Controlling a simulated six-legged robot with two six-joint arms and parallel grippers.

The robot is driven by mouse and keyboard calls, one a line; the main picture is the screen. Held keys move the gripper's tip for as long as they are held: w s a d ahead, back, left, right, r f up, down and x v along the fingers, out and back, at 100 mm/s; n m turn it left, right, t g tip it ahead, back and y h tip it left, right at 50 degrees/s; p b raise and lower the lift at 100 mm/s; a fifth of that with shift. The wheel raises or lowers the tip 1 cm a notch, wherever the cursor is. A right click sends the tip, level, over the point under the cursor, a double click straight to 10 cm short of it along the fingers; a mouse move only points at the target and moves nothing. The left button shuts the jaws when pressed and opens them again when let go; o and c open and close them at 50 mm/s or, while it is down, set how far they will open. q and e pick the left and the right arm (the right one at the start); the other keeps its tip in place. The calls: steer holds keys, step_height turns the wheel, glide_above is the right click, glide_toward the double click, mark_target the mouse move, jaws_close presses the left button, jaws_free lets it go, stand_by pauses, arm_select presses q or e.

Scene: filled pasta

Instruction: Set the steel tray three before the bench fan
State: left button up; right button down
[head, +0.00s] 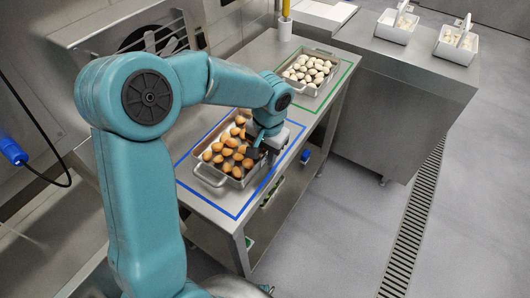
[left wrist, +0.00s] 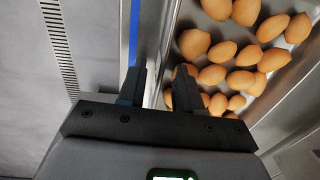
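A steel tray (head: 222,181) of orange-brown filled pasta stands inside the blue outline on the steel bench. A second steel tray (head: 301,91) of pale pieces stands farther back in the green outline. I cannot read a number on either. My left gripper (head: 258,152) is at the right long side of the near tray. In the left wrist view the fingers (left wrist: 159,80) are apart, one on each side of the tray's wall (left wrist: 168,50); contact is unclear. A dark round fan-like thing (head: 195,37) is partly hidden behind my left arm. My right gripper is out of view.
The blue outline (head: 236,215) has bare bench around the tray. A yellow-topped upright thing (head: 285,28) stands at the bench's back end. Two white carriers (head: 456,50) stand on the steel counter (head: 395,58) at the back right. A floor drain (head: 412,225) runs at right.

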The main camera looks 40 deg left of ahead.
arm_select(q)
step_height(320, 180, up, 12)
steer(key=shift+d+r+p, duration=0.15)
steer(key=shift+d+p, duration=0.3)
stand_by(0.7)
